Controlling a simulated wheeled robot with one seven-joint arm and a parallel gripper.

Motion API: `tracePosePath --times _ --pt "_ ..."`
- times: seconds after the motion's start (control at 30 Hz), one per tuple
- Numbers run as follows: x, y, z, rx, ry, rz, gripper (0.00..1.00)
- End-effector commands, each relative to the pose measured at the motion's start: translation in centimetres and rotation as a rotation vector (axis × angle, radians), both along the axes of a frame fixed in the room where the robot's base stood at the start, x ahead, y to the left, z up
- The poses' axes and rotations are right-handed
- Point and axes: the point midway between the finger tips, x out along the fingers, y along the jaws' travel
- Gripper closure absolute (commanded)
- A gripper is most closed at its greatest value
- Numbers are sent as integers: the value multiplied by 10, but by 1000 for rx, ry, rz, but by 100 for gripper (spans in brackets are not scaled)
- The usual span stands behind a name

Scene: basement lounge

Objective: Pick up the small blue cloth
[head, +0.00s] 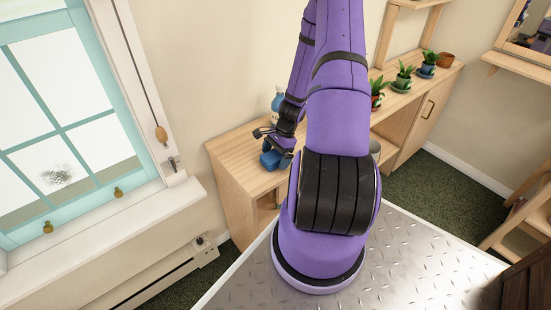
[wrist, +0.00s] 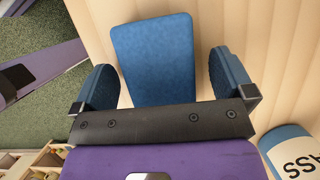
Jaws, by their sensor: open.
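The small blue cloth (wrist: 155,55) lies on the light wooden cabinet top in the wrist view, a flat rounded rectangle. My gripper (wrist: 162,80) is open, with one finger on each side of the cloth and a gap on both sides. The near end of the cloth is hidden behind the gripper's dark bar. In the head view the cloth (head: 270,160) shows near the left end of the cabinet, right by my gripper (head: 275,145). I cannot tell how far above the wood the fingertips are.
A blue and white bottle (head: 278,100) stands behind my gripper; a lettered container (wrist: 293,152) shows at lower right in the wrist view. Several potted plants (head: 403,79) stand farther right on the wooden cabinet (head: 228,148). A window (head: 62,120) is at left.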

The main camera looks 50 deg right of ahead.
Motion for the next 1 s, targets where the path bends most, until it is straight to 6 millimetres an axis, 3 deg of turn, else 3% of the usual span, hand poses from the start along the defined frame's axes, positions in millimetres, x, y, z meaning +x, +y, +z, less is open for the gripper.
tracePosePath --times 0.27,0.5,1.0 --pt "0 0 -3 0 0 0 0" --pt "0 0 -3 0 0 0 53" --pt "1 0 4 0 1 1 53"
